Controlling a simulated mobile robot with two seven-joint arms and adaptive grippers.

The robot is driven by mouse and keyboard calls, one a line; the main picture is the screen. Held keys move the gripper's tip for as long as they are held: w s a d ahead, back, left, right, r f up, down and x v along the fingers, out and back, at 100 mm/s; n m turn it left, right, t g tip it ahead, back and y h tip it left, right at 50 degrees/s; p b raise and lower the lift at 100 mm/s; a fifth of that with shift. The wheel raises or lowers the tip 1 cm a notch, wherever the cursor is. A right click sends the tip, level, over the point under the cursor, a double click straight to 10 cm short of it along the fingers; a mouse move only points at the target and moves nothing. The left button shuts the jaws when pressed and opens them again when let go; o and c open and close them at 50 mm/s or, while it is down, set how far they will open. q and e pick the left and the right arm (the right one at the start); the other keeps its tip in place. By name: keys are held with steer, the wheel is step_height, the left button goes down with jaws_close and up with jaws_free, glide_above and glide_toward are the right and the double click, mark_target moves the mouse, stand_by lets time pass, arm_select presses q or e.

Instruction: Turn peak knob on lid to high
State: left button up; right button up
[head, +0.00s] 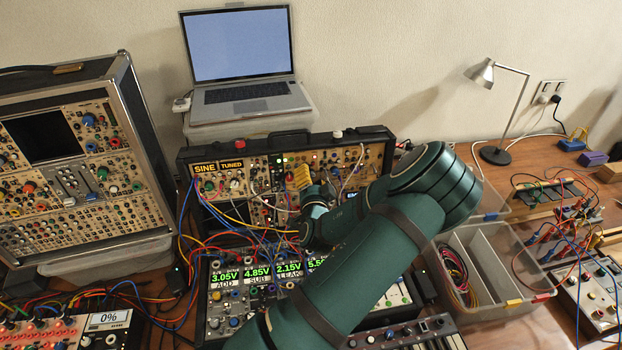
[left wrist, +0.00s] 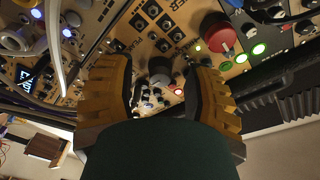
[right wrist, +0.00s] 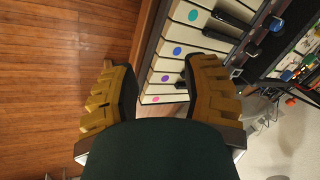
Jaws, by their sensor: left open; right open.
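The open case in the middle has an upright lid panel (head: 262,172) full of knobs, lights and cables. My left gripper (head: 304,178) is at this panel, its yellow fingers towards it. In the left wrist view the left gripper (left wrist: 160,88) is open, with a dark round knob (left wrist: 160,67) between and just beyond its fingertips. I cannot see a finger touching the knob, nor read its label or setting. A large red knob (left wrist: 218,36) is beside the right finger. My right gripper (right wrist: 160,88) is open and empty, near a keyboard (right wrist: 190,50) with coloured dots on its keys.
Patch cables hang across the panel and the lower modules (head: 262,272). A laptop (head: 240,90) stands behind the case. A tall synth case (head: 125,95) is at left. A clear bin (head: 500,312) and a desk lamp (head: 495,154) are at right.

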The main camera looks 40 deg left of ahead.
arm_select(q)
steer(key=v, duration=1.2)
steer(key=shift+d+f, duration=0.1)
steer(key=shift+f, duration=0.05)
